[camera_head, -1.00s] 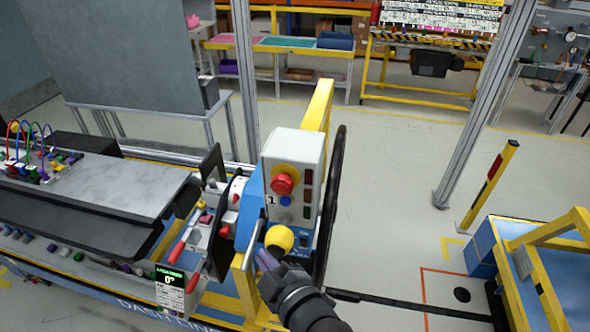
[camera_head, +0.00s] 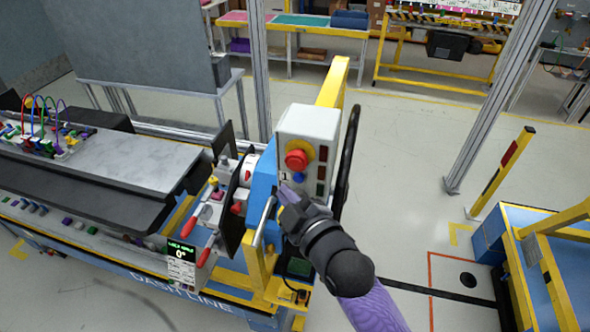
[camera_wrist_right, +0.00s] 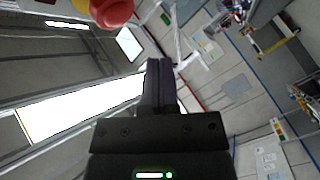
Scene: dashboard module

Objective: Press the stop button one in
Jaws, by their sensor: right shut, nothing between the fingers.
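The stop button is a red mushroom knob (camera_head: 296,159) on a yellow disc, on the front of a light grey control box (camera_head: 311,122) marked 1. A small blue button (camera_head: 299,177) sits below it. My right gripper (camera_head: 284,190) is shut and empty, in front of the box's lower left, below the red knob and apart from it in the picture. In the right wrist view the closed fingers (camera_wrist_right: 160,85) point up the picture, and the red knob (camera_wrist_right: 113,11) shows at the top edge, left of the fingertips. My left gripper is out of view.
A lever with a metal rod (camera_head: 265,222) stands just left of my right gripper. A black steering wheel rim (camera_head: 347,150) is behind the box. The dashboard bench (camera_head: 120,175) fills the left. Open floor lies to the right.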

